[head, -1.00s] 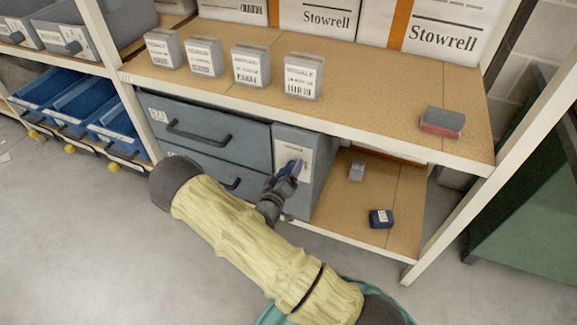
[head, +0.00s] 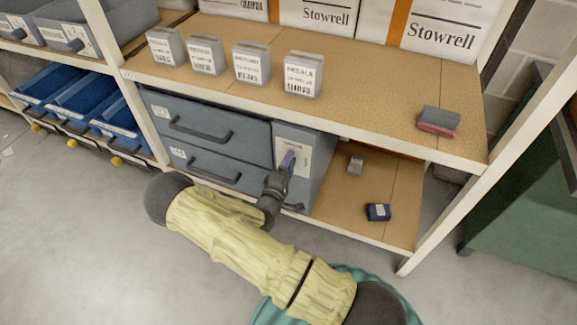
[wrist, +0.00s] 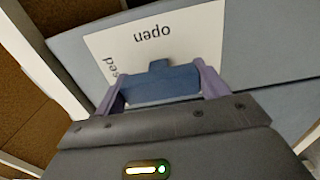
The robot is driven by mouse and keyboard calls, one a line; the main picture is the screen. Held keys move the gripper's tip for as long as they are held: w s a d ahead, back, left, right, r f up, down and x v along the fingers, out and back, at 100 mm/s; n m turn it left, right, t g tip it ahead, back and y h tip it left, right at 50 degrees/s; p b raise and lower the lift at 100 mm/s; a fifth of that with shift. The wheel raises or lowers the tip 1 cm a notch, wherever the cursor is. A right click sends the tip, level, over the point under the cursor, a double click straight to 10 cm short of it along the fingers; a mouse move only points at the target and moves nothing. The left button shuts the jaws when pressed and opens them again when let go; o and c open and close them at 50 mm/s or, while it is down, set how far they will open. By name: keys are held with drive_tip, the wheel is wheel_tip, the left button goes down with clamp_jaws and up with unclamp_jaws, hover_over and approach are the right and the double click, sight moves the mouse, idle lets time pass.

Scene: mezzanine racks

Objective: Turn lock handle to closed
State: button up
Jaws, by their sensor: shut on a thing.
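The lock handle is a blue-grey piece (wrist: 160,84) in the wrist view, set on a white label plate (wrist: 120,50). The plate shows "open" and part of another word ending in "sed", upside down. My gripper (wrist: 162,88) has its two purple fingers on either side of the handle, shut on it. In the head view my gripper (head: 286,170) is at the panel (head: 318,148) on the right end of the blue-grey drawer cabinet (head: 215,112). The handle itself is mostly hidden there by my gripper.
The cabinet has two drawers with dark pulls. The upper shelf (head: 370,105) overhangs the cabinet. A rack post (head: 485,150) stands at right.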

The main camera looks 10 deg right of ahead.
drive_tip(key=shift+f, duration=0.1)
idle(0.3)
drive_tip(key=o, duration=1)
drive_tip(key=shift+s+a, duration=0.1)
drive_tip(key=p+v, duration=0.1)
drive_tip(key=v, duration=1.6)
drive_tip(key=shift+s+p, duration=0.1)
drive_tip(key=shift+p, duration=0.3)
